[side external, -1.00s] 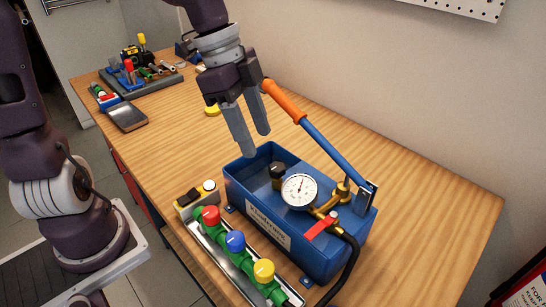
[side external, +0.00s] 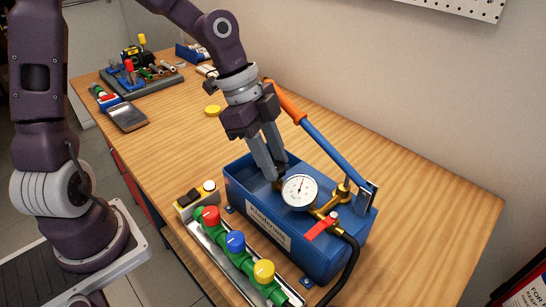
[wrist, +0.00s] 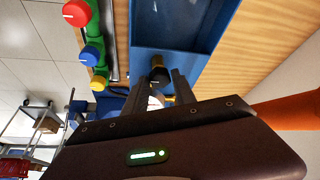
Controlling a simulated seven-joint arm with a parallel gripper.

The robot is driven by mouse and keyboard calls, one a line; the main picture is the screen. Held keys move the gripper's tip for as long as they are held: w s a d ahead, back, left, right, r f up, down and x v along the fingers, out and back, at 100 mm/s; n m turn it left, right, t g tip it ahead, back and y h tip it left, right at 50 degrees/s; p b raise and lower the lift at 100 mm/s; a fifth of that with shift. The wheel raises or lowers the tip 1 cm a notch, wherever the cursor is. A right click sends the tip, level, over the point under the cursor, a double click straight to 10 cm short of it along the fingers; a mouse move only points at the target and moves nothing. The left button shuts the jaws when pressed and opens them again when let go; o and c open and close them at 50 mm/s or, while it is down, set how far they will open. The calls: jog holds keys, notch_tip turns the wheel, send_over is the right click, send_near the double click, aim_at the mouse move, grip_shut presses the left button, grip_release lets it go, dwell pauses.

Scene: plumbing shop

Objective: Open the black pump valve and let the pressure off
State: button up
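The black pump valve (wrist: 158,73) is a small dark knob with a pale mark, inside the blue pump tank. In the wrist view it shows just beyond and between my fingertips. My gripper (side external: 277,172) points down into the tank (side external: 237,190), its fingers apart on either side of the knob. It also shows in the wrist view (wrist: 163,84). I cannot tell whether the fingers touch the knob. In the side view the fingers and gauge mostly hide the knob. The round white gauge (side external: 299,190) has a dark needle pointing roughly upward.
The blue pump lever (side external: 331,146) with its orange grip (side external: 284,102) slants up close to the right of my gripper. A red-handled valve (side external: 320,228) and black hose sit at the front. A green manifold (side external: 252,268) with red, blue and yellow caps stands left.

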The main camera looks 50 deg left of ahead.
grip_shut()
jog(key=shift+n, duration=0.3)
jog(key=n, duration=0.1)
jog(key=n+t, duration=0.1)
jog(key=n, duration=0.1)
jog(key=shift+s+d+n+y, duration=0.1)
jog(key=shift+s+n+y, duration=0.05)
jog(key=shift+n+y, duration=0.2)
jog(key=n, duration=0.1)
jog(key=n+t+y, duration=0.1)
jog(key=n, duration=0.1)
jog(key=shift+s+d+n, duration=0.1)
jog(key=shift+d+n, duration=0.1)
jog(key=shift+n, duration=0.05)
jog(key=n+y, duration=0.1)
jog(key=n, duration=0.1)
jog(key=n+t, duration=0.1)
jog(key=n, duration=0.1)
jog(key=shift+d+y, duration=0.15)
jog(key=shift+y, duration=0.2)
jog(key=shift+n+y, duration=0.7)
jog(key=shift+n, duration=1.3)
